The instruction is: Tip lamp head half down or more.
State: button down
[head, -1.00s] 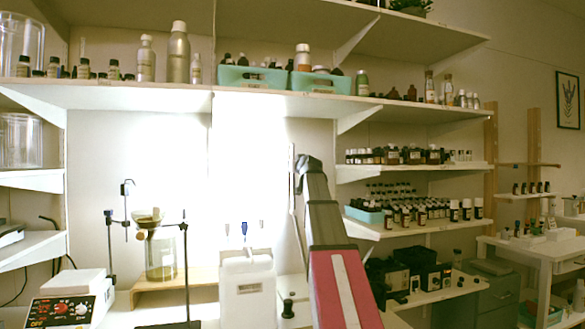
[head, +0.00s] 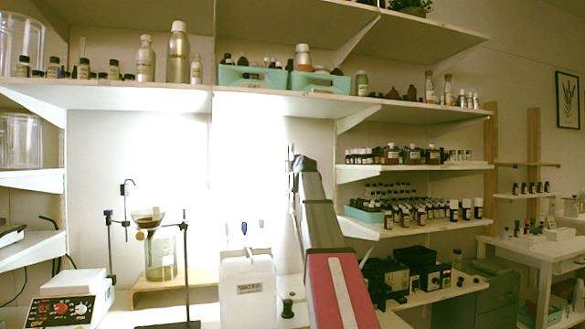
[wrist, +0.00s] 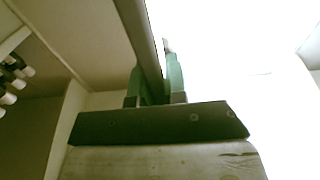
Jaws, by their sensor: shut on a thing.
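A long grey-brown bar (wrist: 142,38), which looks like the edge of the lamp head, runs from the top of the wrist view down between the green fingers of my gripper (wrist: 155,84). My gripper is shut on it. Bright white glare lies to its right and hides the rest of the lamp. In the head view my gripper (head: 301,164) is small and dark at the far end of my arm, beside a thin upright edge at the right of the glare. The lamp head's exact tilt cannot be told.
A white water container (head: 247,285) stands left of my arm. Shelves of bottles (head: 415,155) rise to the right; a long shelf (head: 270,103) runs above.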

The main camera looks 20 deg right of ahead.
jog(key=a+f+n, duration=0.5)
jog(key=a+n, duration=0.3)
jog(key=a, duration=0.5)
jog(key=shift+a+f, duration=0.1)
jog(key=c, duration=1.2)
grip_release()
jog(key=shift+o, duration=0.2)
jog(key=s, duration=1)
jog(key=shift+s, duration=0.4)
